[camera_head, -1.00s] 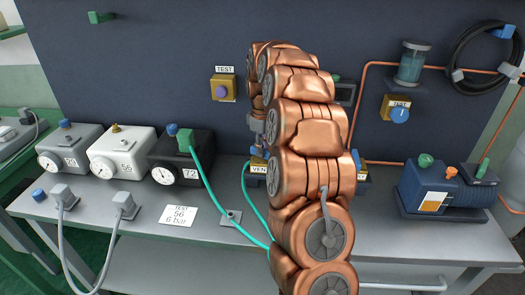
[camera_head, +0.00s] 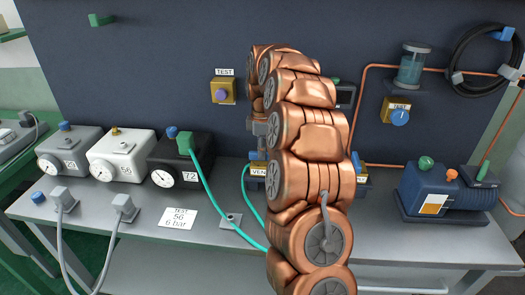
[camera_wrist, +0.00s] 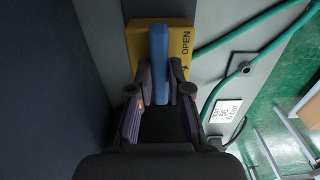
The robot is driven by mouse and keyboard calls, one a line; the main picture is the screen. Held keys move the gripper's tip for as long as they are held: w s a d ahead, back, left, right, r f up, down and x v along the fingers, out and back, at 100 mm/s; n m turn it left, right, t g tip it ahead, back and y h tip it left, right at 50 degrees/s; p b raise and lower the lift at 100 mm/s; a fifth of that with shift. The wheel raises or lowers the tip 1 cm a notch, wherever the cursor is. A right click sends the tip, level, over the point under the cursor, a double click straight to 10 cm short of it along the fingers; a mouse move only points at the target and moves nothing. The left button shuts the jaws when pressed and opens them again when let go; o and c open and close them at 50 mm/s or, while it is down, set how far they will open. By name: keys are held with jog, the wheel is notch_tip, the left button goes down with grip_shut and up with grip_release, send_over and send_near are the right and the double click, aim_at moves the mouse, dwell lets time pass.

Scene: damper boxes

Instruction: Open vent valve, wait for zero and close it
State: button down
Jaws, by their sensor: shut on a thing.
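The vent valve is a yellow block (camera_wrist: 138,42) marked OPEN, with a blue lever (camera_wrist: 160,45) across its middle in the wrist view. My gripper (camera_wrist: 161,78) is shut on the lever, one finger on each side. In the head view my gripper (camera_head: 260,132) is partly hidden by my copper arm, just above the yellow block with the VENT label (camera_head: 258,169). A dark display (camera_head: 345,95) on the wall panel is mostly hidden behind my arm, and its reading cannot be seen.
A grey box (camera_head: 70,147), a white box (camera_head: 120,150) and a black box (camera_head: 180,153) with gauges stand on the bench (camera_head: 300,240). A green hose (camera_head: 207,195) runs from the black box. A blue pump (camera_head: 440,188) stands at right.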

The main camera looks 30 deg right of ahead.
jog(key=c, duration=1.1)
grip_release()
jog(key=shift+r, duration=0.1)
notch_tip(320, 180, up, 12)
jog(key=shift+a, duration=0.15)
dwell(0.3)
